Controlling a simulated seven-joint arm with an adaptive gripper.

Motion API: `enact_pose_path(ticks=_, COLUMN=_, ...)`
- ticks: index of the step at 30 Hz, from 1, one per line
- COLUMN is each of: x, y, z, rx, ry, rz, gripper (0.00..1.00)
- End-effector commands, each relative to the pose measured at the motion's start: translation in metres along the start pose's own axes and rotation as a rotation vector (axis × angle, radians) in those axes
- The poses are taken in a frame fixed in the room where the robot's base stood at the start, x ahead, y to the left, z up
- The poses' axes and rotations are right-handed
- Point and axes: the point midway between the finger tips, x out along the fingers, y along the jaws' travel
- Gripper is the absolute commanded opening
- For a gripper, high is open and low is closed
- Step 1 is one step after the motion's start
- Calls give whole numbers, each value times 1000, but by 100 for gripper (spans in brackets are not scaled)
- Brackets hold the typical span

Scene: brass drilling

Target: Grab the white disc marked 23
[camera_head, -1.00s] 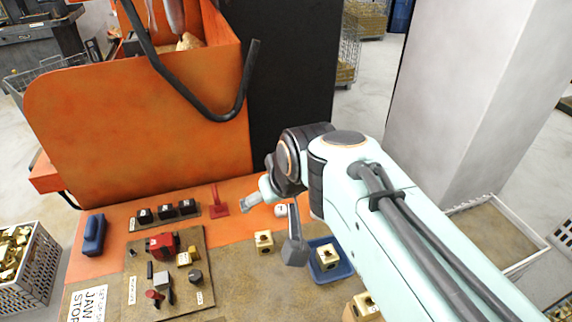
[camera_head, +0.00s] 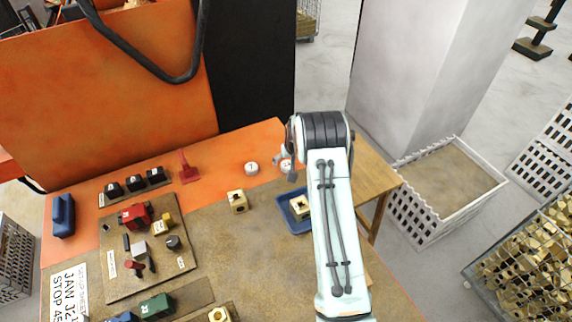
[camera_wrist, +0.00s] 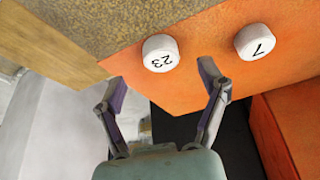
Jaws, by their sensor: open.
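The white disc marked 23 (camera_wrist: 161,53) lies on the orange surface in the wrist view, close to the edge of the brown mat. My gripper (camera_wrist: 163,81) is open and empty. Its two fingertips are spread wider than the disc, which sits beyond them, roughly centred between them. In the head view the right-hand white disc (camera_head: 286,165) matches it by position, partly hidden by my gripper; its number is not readable there. A second white disc, marked 7 (camera_wrist: 256,41), lies to the right in the wrist view and shows on the left in the head view (camera_head: 251,168).
A blue tray (camera_head: 283,214) with a brass block stands just below my wrist in the head view. Another brass block (camera_head: 238,201) sits on the mat. A red stand (camera_head: 188,170) is left of the discs. A white crate (camera_head: 447,212) stands on the floor at right.

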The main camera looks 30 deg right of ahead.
Motion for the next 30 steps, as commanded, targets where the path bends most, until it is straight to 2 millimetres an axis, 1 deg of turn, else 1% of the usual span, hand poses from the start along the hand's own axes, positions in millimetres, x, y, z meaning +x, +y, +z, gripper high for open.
enact_pose_path(ticks=1, x=10, y=0, z=1, rx=0, ry=-2, rz=0, gripper=74)
enact_pose_path(ticks=3, x=20, y=0, z=1, rx=0, ry=-2, rz=-1, gripper=74)
enact_pose_path(ticks=6, x=30, y=-1, z=0, rx=0, ry=0, rz=-1, gripper=74)
enact_pose_path(ticks=9, x=36, y=-1, z=0, rx=0, ry=0, rz=-1, gripper=74)
enact_pose_path(ticks=16, x=36, y=-1, z=0, rx=-1, ry=1, rz=-1, gripper=74)
enact_pose_path(ticks=17, x=36, y=-1, z=0, rx=-1, ry=1, rz=-1, gripper=67)
enact_pose_path(ticks=18, x=36, y=-1, z=0, rx=-1, ry=1, rz=-1, gripper=55)
enact_pose_path(ticks=20, x=36, y=-1, z=0, rx=-1, ry=0, rz=-1, gripper=36)
enact_pose_path(ticks=21, x=36, y=-1, z=0, rx=-1, ry=0, rz=-1, gripper=23)
enact_pose_path(ticks=22, x=36, y=-1, z=0, rx=-1, ry=0, rz=-1, gripper=17)
enact_pose_path(ticks=30, x=36, y=-1, z=0, rx=-1, ry=-1, rz=-1, gripper=17)
